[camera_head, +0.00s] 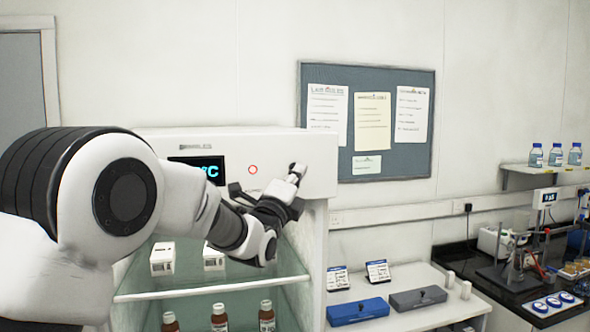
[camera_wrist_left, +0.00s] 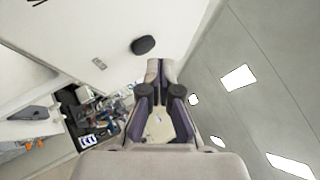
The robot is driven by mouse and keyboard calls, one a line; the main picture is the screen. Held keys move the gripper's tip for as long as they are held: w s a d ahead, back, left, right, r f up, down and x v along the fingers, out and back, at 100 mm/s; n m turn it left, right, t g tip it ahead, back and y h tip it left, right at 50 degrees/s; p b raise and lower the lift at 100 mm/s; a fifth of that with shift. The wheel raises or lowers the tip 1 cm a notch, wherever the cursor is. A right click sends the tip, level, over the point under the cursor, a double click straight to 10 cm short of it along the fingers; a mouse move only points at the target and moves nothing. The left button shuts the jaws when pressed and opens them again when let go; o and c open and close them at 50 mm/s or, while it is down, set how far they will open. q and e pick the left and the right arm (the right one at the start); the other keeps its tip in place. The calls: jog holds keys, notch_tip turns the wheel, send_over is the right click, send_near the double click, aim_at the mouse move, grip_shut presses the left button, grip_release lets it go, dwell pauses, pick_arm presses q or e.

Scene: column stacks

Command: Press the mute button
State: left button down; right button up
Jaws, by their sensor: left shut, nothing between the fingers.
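A white cabinet (camera_head: 322,165) has a dark display (camera_head: 181,162) with cyan digits, partly covered by my left arm. A small red-ringed round mark (camera_head: 252,169) is on the same panel, right of the display. No mute label is readable. My left gripper (camera_head: 297,172) is shut and empty in front of the panel's right end, right of the red ring. It also shows in the left wrist view (camera_wrist_left: 159,66). There a dark rounded piece (camera_wrist_left: 143,45) shows on a white surface beside the fingertips. I cannot tell whether it is a button. My right gripper is out of view.
Below the panel are glass shelves (camera_head: 215,290) with white boxes and brown bottles. A low white bench (camera_head: 400,318) with a blue box (camera_head: 357,311) and a grey box (camera_head: 418,298) stands right of the cabinet. A notice board (camera_head: 366,121) hangs behind.

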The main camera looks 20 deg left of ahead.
pick_arm(q)
jog(key=shift+w+a, duration=0.1)
dwell(0.5)
jog(key=shift+w, duration=0.1)
jog(key=shift+w+a, duration=0.15)
jog(key=shift+w+a+b, duration=0.2)
jog(key=shift+w+b, duration=0.1)
dwell(0.8)
jog(key=shift+s+d+f+b, duration=0.15)
jog(key=shift+s+d+b, duration=0.15)
jog(key=shift+s+b, duration=0.35)
jog(key=shift+d, duration=0.15)
